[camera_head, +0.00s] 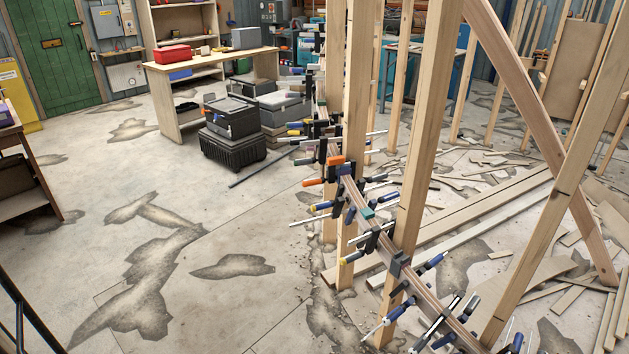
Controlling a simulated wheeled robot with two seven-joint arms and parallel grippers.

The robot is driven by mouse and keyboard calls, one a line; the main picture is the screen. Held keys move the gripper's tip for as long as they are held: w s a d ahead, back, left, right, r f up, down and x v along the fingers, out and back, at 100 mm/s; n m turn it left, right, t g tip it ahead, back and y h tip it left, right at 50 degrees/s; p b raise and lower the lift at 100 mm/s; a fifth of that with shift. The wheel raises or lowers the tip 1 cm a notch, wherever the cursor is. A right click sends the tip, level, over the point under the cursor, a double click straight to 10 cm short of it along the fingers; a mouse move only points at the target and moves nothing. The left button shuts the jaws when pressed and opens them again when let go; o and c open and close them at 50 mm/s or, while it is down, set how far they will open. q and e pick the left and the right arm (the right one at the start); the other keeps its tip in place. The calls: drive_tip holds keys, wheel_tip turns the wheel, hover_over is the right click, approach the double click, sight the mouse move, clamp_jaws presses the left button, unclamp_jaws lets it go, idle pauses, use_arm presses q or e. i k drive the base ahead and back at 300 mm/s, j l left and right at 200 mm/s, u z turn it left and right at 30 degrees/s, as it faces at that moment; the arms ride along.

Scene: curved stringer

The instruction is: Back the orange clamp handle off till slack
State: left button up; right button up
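An orange clamp handle (312,182) sticks out to the left of the curved wooden stringer (380,240), about halfway along it. A second orange part (336,161) sits just above and to the right of it, at the clamp's dark bar. I cannot tell whether the clamp is tight or slack. Several blue-handled clamps (321,206) sit close around it and further along the stringer. Neither of my grippers is in view, so nothing of mine is seen touching the handle.
Upright wooden posts (424,150) stand along the stringer, and a diagonal brace (540,120) crosses at the right. Offcuts (500,160) litter the floor behind. A workbench (213,65) and dark cases (232,130) stand at the back left. The floor left of the clamps is clear.

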sight(334, 162)
drive_tip(key=i+j+z, duration=0.4)
drive_tip(key=i, duration=0.35)
drive_tip(key=i+j+z, duration=0.35)
drive_tip(key=i+j, duration=0.25)
drive_tip(key=i, duration=0.15)
